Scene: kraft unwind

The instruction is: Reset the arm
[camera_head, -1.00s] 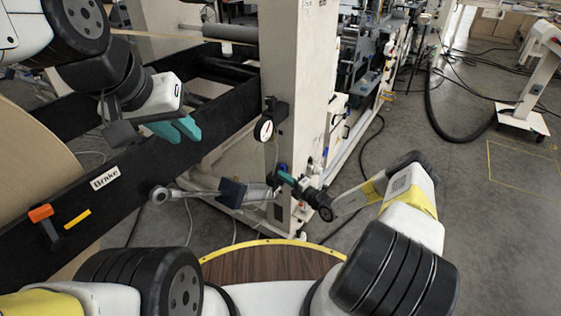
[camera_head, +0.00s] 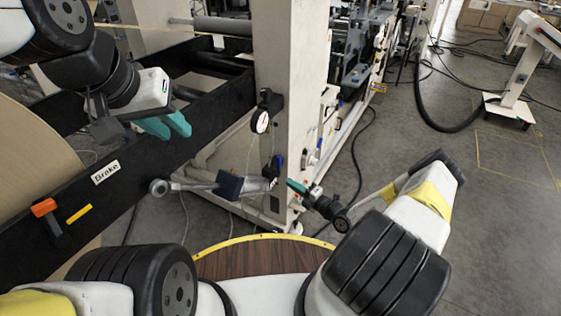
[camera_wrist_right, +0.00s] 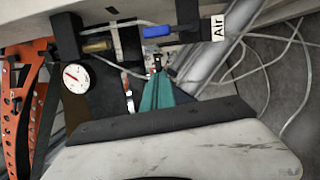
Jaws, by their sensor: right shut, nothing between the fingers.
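My right arm reaches in from the lower right in the head view. Its gripper (camera_head: 295,187) has teal fingers, shut and empty, just right of the blue valve handle (camera_head: 278,164) on the white machine post. In the right wrist view the teal fingertips (camera_wrist_right: 158,76) point toward the post fittings. The blue handle (camera_wrist_right: 157,31) lies above them, beside a label reading "Air" (camera_wrist_right: 218,27); the fingers look apart from it. My left gripper (camera_head: 176,128) hangs at upper left in front of the black beam, its two teal fingers apart with nothing between them.
The black "Brake" beam (camera_head: 130,176) carries an orange handle (camera_head: 44,207). A dial gauge (camera_head: 260,122) sits on the post (camera_head: 290,75); it also shows in the right wrist view (camera_wrist_right: 75,77). A grey jointed arm (camera_head: 195,187) extends leftward below it. Open floor (camera_head: 490,180) lies right.

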